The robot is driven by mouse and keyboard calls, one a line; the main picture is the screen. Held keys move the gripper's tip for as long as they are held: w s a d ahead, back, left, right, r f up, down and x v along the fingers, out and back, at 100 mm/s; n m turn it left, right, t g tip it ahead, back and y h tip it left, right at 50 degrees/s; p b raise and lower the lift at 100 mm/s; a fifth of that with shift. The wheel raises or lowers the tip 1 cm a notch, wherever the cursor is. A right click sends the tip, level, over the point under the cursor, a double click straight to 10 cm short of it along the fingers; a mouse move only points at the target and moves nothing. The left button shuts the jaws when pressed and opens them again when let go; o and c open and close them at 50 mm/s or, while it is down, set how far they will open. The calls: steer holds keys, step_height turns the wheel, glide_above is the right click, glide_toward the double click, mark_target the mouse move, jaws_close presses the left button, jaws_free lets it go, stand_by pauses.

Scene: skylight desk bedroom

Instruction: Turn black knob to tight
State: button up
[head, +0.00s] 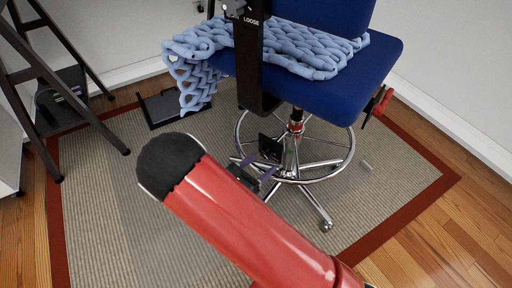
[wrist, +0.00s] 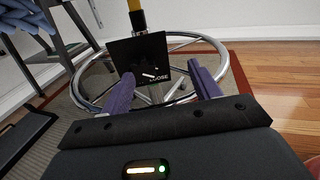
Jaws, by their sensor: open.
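In the wrist view a square black panel (wrist: 139,54) hangs in front of the chair's column, with the white word LOOSE near its lower right. A dark knob (wrist: 147,63) is hard to make out on it; a short white mark shows just above and left of LOOSE. My gripper (wrist: 161,72) has its two purple fingers spread on either side of the panel's lower part, apart from the knob and empty. In the head view the panel (head: 270,148) is small and dark, and my gripper (head: 259,170) is just below it. The TIGHT label is not readable.
A blue chair (head: 376,62) with a knitted blue blanket (head: 190,50) stands on the rug (head: 110,205). Its chrome foot ring (head: 345,165) and legs surround the panel area. A black upright (head: 262,75) also carries a LOOSE label. A dark ladder-like frame (head: 55,80) stands left.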

mark_target(264, 155)
steer(key=w, duration=0.2)
steer(key=w+d+f+n+t+y, duration=0.1)
steer(key=w, duration=0.1)
steer(key=w+n, duration=0.1)
steer(key=w, duration=0.1)
steer(key=shift+w+d+f+t+p, duration=0.3)
steer(key=shift+w+d+f, duration=0.05)
steer(key=shift+w, duration=0.05)
steer(key=c, duration=1)
